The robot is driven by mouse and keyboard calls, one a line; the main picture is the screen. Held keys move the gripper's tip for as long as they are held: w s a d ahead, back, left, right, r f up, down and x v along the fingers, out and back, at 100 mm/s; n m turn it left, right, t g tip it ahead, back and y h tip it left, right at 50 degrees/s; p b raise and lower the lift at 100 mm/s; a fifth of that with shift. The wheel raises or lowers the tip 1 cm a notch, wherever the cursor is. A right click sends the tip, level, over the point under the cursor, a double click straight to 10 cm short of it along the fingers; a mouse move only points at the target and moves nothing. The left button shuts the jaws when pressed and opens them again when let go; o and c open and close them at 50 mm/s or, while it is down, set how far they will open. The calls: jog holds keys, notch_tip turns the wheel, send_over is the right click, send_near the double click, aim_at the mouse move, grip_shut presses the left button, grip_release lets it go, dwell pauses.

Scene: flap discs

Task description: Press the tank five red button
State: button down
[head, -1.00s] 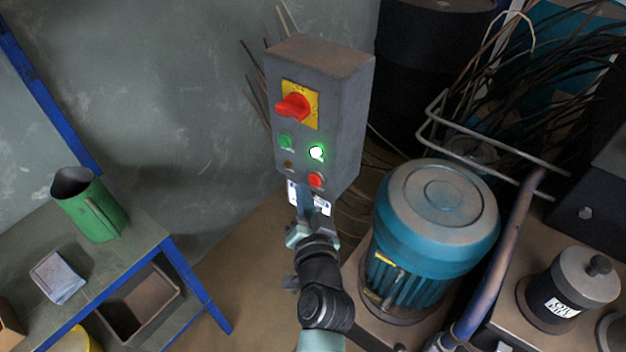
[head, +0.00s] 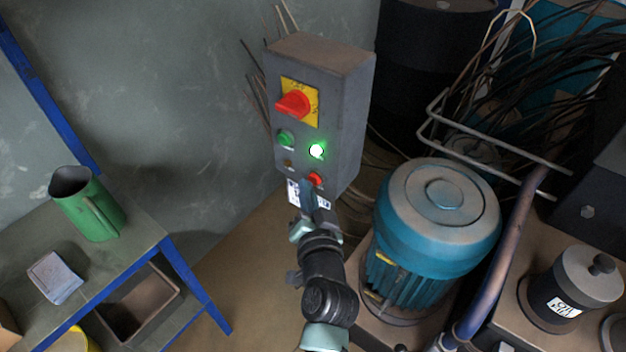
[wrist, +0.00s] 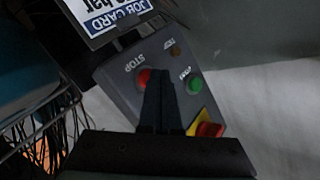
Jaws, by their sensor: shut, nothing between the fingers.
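The red button (head: 316,179) is at the lower right of the grey control box face. In the wrist view the red button (wrist: 144,76) sits beside the word STOP, partly hidden by my fingers. My gripper (head: 308,184) is shut and empty, with its tips at the lower part of the box, just left of the red button in the head view. In the wrist view my gripper (wrist: 158,73) overlaps the button's edge. I cannot tell whether the tips touch it.
The box (head: 345,120) also carries a red rotary switch (head: 293,104) on a yellow plate, a green button (head: 285,138) and a lit green lamp (head: 316,151). A blue motor (head: 437,215) stands to the right. A bench with a green jug (head: 88,205) is at left.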

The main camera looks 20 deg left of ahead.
jog(key=shift+w+d+b, duration=0.2)
jog(key=shift+w+b, duration=0.15)
jog(key=shift+w, duration=0.1)
dwell(0.8)
jog(key=shift+s+a+p, duration=0.3)
jog(key=shift+s+p, duration=0.15)
jog(key=shift+s, duration=0.4)
jog(key=s+p, duration=0.1)
jog(key=s+a, duration=0.1)
jog(key=s, duration=0.1)
jog(key=s+p, duration=0.1)
jog(key=shift+s+a+p, duration=0.35)
dwell(0.6)
